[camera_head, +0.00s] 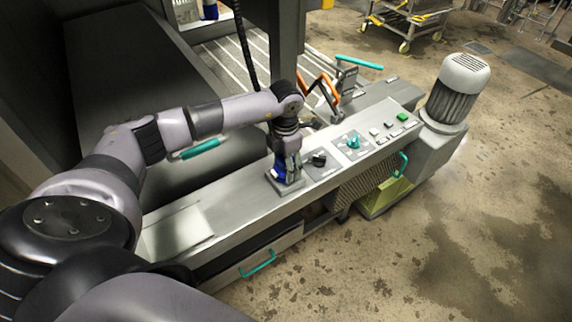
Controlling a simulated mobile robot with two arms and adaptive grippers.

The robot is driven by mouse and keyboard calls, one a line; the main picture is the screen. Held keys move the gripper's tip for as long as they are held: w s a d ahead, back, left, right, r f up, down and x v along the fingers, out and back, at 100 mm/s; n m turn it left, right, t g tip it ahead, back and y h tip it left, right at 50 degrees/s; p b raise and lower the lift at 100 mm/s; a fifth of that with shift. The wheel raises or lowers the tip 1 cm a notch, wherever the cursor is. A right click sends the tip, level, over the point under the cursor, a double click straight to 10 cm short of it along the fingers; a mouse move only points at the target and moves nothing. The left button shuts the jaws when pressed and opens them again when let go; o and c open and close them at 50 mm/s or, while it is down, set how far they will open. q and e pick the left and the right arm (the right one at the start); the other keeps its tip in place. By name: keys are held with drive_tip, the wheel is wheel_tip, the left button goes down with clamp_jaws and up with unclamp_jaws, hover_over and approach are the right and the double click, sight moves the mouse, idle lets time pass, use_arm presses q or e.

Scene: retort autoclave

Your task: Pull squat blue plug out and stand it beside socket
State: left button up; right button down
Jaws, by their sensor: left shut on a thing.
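The squat blue plug (280,168) shows low between the fingers of my left gripper (286,164), over the grey socket plate (287,187) on the sloping panel. My left gripper points down from above and is shut on the plug. The fingers hide much of the plug, and I cannot tell whether it is seated in the socket or just clear of it. My right gripper is not in view.
Right of the plate are a black knob (319,158), a teal knob (353,140) and a green button (402,117). A bare panel stretch (235,204) lies to its left. A motor (457,89) stands at the right end. An orange-handled part (328,86) is behind.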

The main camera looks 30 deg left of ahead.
use_arm(q)
drive_tip(key=c, duration=0.5)
drive_tip(key=shift+r, duration=0.1)
drive_tip(key=shift+r+p, duration=1.85)
drive_tip(key=shift+r, duration=1.1)
drive_tip(key=shift+d, duration=0.1)
